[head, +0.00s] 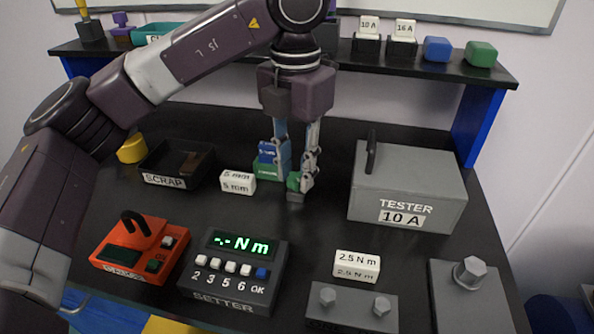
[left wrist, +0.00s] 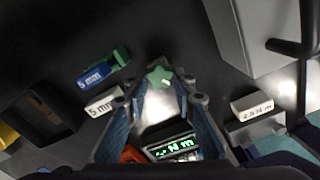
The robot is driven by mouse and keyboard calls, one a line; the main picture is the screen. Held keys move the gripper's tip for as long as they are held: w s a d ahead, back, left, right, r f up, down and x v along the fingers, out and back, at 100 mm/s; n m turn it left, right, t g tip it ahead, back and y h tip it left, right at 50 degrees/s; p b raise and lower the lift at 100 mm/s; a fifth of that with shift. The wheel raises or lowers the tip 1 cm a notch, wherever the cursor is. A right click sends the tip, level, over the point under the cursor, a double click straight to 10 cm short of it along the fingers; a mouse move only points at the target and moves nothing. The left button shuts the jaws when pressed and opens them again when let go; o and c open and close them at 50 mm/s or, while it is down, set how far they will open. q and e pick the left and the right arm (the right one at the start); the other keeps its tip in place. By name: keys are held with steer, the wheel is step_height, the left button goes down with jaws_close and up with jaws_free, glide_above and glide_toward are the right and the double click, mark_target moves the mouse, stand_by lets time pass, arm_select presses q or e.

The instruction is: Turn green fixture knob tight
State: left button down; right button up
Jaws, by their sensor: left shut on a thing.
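The green fixture knob (head: 293,181) sits low between my left gripper's fingertips, above a small grey fixture body (head: 296,196). My left gripper (head: 294,178) points straight down and is shut on the knob. In the left wrist view the knob (left wrist: 159,76) shows as a star-shaped green top between the two fingertips (left wrist: 160,88). The fingers partly hide the knob and fixture in the head view. My right gripper is in neither view.
Just left are a blue block (head: 267,151) and a white 5 mm block (head: 238,182). The grey tester (head: 408,190) stands right, the scrap tray (head: 177,181) left. The setter (head: 233,268), showing "-.- N m", and a white 2.5 N m block (head: 357,266) are in front.

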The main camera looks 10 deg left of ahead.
arm_select(q)
steer(key=m, duration=0.4)
steer(key=shift+p, duration=0.3)
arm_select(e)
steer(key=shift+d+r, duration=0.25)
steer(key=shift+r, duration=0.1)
arm_select(q)
steer(key=shift+m, duration=0.3)
steer(key=shift+m, duration=0.4)
steer(key=m, duration=0.3)
steer(key=shift+p, duration=0.3)
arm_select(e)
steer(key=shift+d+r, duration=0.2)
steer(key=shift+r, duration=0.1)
arm_select(q)
steer(key=shift+m, duration=0.3)
steer(key=shift+w+m, duration=0.1)
steer(key=shift+m, duration=0.8)
steer(key=m, duration=0.2)
steer(key=shift+m, duration=0.3)
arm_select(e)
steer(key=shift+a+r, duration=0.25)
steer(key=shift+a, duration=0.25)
